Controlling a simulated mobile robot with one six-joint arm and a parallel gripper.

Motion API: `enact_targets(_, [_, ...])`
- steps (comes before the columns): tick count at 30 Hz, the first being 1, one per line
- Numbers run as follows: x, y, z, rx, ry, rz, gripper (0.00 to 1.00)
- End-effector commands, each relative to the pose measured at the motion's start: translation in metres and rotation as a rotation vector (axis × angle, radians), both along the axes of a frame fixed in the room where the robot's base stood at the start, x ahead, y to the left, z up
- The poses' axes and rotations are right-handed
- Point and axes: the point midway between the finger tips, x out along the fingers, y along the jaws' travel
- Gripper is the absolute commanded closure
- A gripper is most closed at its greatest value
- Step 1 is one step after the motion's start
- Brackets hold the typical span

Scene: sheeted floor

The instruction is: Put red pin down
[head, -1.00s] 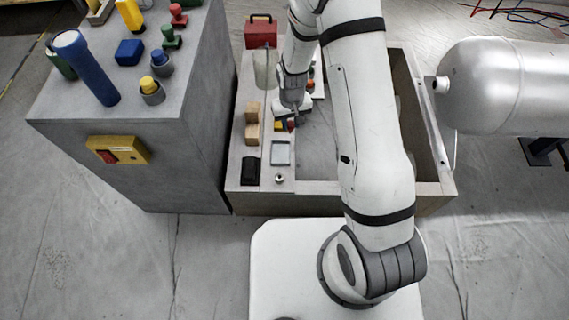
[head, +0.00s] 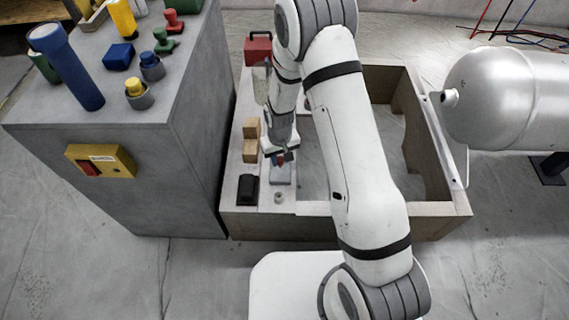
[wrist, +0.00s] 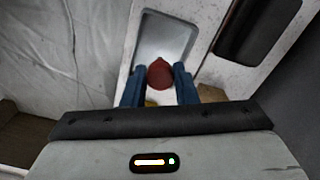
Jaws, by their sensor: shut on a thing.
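The red pin (wrist: 160,74) is between the two blue fingertips of my gripper (wrist: 159,86) in the wrist view, and the gripper is shut on it. Its round red top shows; its lower part is hidden. A little yellow shows just below it between the fingers. Beyond the pin is a shallow grey tray (wrist: 165,38) set in the pale ledge. In the head view my gripper (head: 279,158) is over the near part of the ledge, at the tray (head: 281,176). I cannot tell whether the pin touches the tray.
A black block (head: 248,188) and a small round metal piece (head: 279,197) lie near the tray. Wooden blocks (head: 250,140) and a red box (head: 258,48) stand farther along the ledge. A tall grey cabinet (head: 150,160) is on the left, a silver tank (head: 510,97) on the right.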

Motion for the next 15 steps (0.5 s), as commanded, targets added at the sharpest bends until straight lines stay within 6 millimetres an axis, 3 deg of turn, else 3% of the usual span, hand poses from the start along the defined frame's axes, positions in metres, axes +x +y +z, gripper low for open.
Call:
enact_targets(3, [-0.001, 0.000, -0.021, -0.001, 0.003, 0.000, 1.00])
enact_targets(14, [0.000, -0.001, -0.025, 0.000, 0.001, -0.001, 1.00])
enact_targets(15, [0.000, -0.001, -0.025, 0.000, 0.001, -0.001, 0.73])
